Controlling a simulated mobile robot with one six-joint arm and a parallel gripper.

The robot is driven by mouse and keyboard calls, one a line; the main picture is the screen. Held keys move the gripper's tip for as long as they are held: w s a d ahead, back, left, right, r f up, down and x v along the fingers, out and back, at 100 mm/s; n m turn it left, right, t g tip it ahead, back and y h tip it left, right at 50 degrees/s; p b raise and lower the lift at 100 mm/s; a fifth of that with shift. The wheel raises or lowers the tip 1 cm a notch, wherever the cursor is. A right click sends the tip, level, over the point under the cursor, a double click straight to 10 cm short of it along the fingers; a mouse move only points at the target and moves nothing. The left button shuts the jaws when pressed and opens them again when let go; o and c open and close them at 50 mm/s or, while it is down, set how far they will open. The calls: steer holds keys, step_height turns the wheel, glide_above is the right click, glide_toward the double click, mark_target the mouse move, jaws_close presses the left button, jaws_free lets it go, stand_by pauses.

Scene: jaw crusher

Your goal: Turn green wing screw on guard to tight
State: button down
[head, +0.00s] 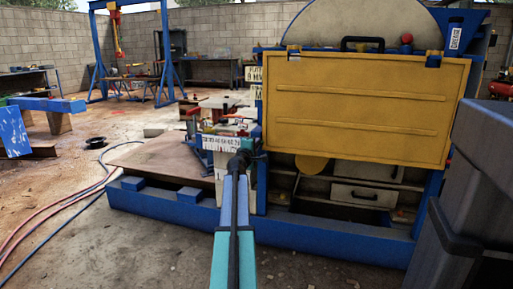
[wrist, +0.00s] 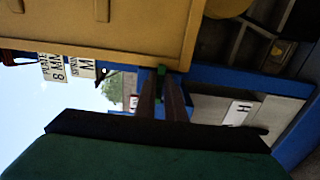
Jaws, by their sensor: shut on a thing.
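The yellow guard (head: 365,110) stands closed across the front of the blue machine and shows in the wrist view (wrist: 120,25). In the wrist view, the small green wing screw (wrist: 161,70) sits at the guard's edge, against the blue frame. My gripper (wrist: 163,84) has its two brown fingers close together at the screw, shut on it. Only a small part of the screw shows between the fingertips. In the head view, my gripper (head: 252,152) is at the guard's lower left corner, partly hidden by my own arm. The screw cannot be made out there.
The blue machine frame (head: 300,238) runs low along the floor. White tags (wrist: 57,68) hang beside the guard. A cluttered bench (head: 226,125) stands left of the guard. Hoses (head: 70,208) lie on the floor at left. A dark grey box-like body (head: 485,150) fills the right side.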

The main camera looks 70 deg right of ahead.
stand_by(0.3)
steer(key=c, duration=1.8)
jaws_free()
steer(key=shift+c, duration=0.2)
steer(key=shift+a, duration=0.1)
steer(key=a+p, duration=0.3)
steer(key=a, duration=1)
steer(key=shift+s+a, duration=0.3)
steer(key=shift+s, duration=0.1)
